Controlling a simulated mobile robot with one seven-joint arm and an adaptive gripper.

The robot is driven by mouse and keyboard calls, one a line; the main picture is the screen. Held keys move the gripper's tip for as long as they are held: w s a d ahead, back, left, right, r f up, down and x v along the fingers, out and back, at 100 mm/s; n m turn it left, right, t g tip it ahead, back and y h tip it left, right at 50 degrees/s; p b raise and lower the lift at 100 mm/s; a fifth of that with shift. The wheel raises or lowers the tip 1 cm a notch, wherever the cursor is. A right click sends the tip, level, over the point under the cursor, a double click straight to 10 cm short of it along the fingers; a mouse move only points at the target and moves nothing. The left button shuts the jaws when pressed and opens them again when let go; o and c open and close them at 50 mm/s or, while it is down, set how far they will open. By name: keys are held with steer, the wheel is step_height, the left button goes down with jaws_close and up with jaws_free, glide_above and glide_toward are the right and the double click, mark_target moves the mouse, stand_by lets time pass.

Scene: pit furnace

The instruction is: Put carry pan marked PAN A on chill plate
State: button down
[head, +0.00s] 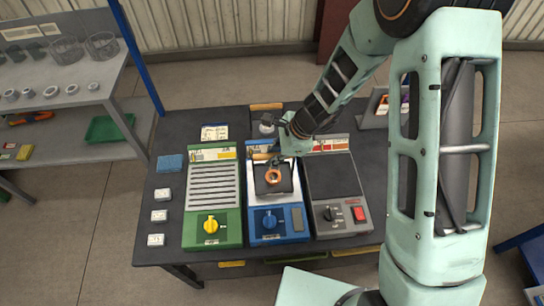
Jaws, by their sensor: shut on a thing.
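A small dark pan (283,185) with an orange ring (273,177) on it is at the white top of the blue unit (268,238), which has a blue knob. I cannot tell whether the pan rests on that top or hangs just above it. My gripper (274,157) is at the pan's far side, shut on what appears to be the pan; its fingers are small and partly hidden by my wrist. No PAN A mark is readable. Left of the blue unit is a green unit (211,228) with a slatted top; right is a grey unit (341,222) with a dark flat top. I cannot read which is the chill plate.
Three small white labelled boxes (158,215) and a blue block (170,162) lie along the left of the dark table (170,247). A shelf (70,75) with rings and glass dishes stands at left. My arm covers the right side.

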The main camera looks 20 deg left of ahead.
steer(key=shift+f, duration=0.15)
steer(key=c, duration=1.9)
jaws_free()
steer(key=shift+r, duration=0.35)
steer(key=p+v, duration=0.1)
steer(key=v, duration=1)
steer(key=shift+d+r, duration=0.25)
steer(key=shift+r, duration=0.05)
